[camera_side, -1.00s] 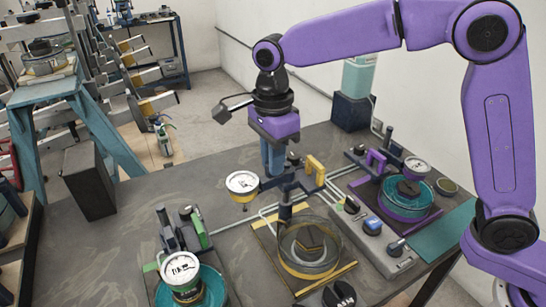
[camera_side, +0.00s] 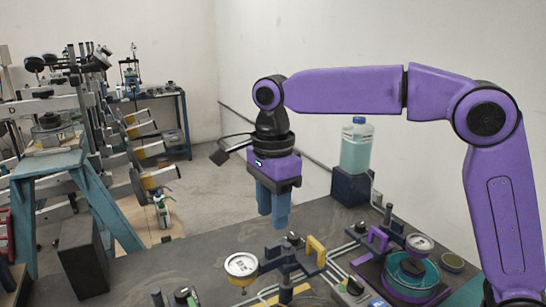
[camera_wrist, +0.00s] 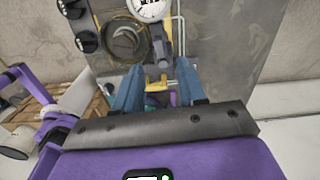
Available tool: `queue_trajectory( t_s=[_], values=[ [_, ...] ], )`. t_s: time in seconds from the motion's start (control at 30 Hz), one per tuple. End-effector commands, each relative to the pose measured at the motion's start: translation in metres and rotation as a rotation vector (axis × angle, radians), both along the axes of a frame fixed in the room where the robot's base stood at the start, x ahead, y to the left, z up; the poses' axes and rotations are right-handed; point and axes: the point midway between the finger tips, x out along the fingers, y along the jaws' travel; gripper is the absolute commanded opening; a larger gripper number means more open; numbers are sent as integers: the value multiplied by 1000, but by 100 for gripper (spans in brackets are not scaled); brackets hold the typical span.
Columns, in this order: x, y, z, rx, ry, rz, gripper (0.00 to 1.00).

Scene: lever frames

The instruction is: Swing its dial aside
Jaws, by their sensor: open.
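The middle frame carries a round white dial (camera_side: 241,264) on an arm of a dark post with a yellow handle (camera_side: 315,250). The frame's round dish (camera_wrist: 124,42) is uncovered in the wrist view. My gripper (camera_side: 273,220) points down with blue fingers apart and empty, above and behind the dial's arm. In the wrist view the fingers (camera_wrist: 159,72) flank part of the yellow handle, below them.
A purple frame with a dial (camera_side: 420,243) and teal dish (camera_side: 412,282) stands to the right. A green frame's top (camera_side: 185,297) shows at the bottom left, mostly cut off. A bottle (camera_side: 357,148) stands on a dark block (camera_side: 351,187) at the back. Bare table lies left of the dial.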

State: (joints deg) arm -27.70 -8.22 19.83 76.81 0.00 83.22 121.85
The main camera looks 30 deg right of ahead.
Motion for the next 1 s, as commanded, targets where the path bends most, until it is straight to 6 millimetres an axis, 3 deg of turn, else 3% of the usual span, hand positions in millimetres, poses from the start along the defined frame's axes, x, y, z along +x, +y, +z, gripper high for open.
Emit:
queue_trajectory(
  t_s=[0.2, 0.5, 0.8, 1.0],
  values=[
    [1, 0, 38, 2, -3, -2, 40],
    [0, 0, 78, 2, -3, -2, 40],
    [0, 0, 99, 1, -1, -3, 40],
    [0, -1, 103, 0, 0, -3, 40]
  ],
)
